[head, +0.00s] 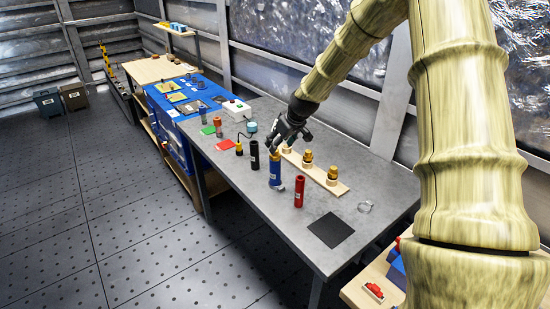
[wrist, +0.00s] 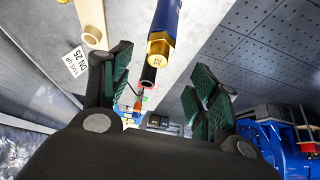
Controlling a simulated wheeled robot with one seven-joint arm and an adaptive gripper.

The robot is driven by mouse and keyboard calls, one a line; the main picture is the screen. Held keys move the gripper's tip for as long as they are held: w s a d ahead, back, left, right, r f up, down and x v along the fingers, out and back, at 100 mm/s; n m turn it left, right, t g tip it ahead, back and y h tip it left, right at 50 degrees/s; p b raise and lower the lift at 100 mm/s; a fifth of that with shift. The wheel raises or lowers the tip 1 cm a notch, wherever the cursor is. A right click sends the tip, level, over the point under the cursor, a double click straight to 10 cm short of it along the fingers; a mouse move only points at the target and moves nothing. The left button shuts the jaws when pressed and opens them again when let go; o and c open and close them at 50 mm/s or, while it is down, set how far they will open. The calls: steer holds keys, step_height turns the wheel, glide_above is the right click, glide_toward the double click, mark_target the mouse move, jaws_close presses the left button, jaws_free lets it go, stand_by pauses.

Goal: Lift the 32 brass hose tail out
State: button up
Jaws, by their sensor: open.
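A blue hose piece (head: 275,176) stands upright on the grey bench, with a brass fitting in its top end. In the wrist view the brass fitting (wrist: 159,44) shows a dark mark I cannot read for certain, with the blue hose (wrist: 167,16) behind it. My gripper (head: 280,145) is above and close to this fitting, its fingers pointing down. In the wrist view my gripper (wrist: 162,76) has its green-padded fingers apart, with nothing held between them. The brass fitting appears beyond the fingertips, between their directions.
A red cylinder (head: 299,191) and a black one (head: 254,155) stand close by.

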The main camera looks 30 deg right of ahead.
mark_target(275, 159)
steer(key=shift+d+p+x, duration=0.15)
steer(key=shift+p+x, duration=0.55)
steer(key=shift+x, duration=0.4)
steer(key=shift+d+p+x, duration=0.1)
steer(key=shift+p+x, duration=0.55)
steer(key=shift+x, duration=0.45)
steer(key=shift+p+x, duration=0.35)
steer(key=shift+x, duration=0.85)
steer(key=c, duration=1.2)
